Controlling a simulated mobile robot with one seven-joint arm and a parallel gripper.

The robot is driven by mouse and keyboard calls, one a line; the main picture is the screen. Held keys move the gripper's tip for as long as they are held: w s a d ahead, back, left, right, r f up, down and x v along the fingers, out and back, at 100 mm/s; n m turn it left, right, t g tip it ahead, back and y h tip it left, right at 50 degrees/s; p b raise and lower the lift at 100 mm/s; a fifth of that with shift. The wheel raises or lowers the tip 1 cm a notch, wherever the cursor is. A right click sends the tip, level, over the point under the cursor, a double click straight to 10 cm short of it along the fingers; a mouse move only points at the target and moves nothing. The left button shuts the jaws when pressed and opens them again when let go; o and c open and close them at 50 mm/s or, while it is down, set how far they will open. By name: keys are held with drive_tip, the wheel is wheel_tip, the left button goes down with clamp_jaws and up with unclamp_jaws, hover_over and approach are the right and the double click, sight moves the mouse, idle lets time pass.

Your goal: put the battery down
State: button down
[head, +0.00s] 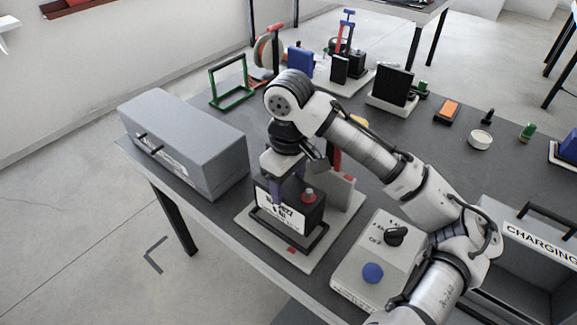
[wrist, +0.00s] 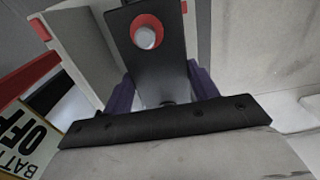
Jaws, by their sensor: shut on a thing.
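The battery (head: 286,217) is a black block with a white label and a red-ringed post on top. In the head view it stands upright at a black frame on a pale base plate (head: 255,232). I cannot tell whether its underside touches the plate. My gripper (head: 288,188) is above it with purple fingers shut on it. In the wrist view the battery's dark top (wrist: 150,65) with the red ring lies between the fingers of my gripper (wrist: 163,92). Its lower part is hidden there.
A grey box (head: 185,140) stands left. A control box (head: 378,265) with a black knob and blue button is close on the right. A charging bin (head: 535,245) is at far right. Green frame (head: 230,82) and several devices stand behind. The table's front edge is near.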

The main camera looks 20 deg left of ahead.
sight(288, 186)
drive_tip(key=shift+f, duration=2)
drive_tip(key=shift+f, duration=0.15)
drive_tip(key=shift+c, duration=2.1)
unclamp_jaws()
wheel_tip(288, 186, up, 12)
drive_tip(key=shift+r, duration=0.1)
drive_tip(key=shift+s, duration=0.1)
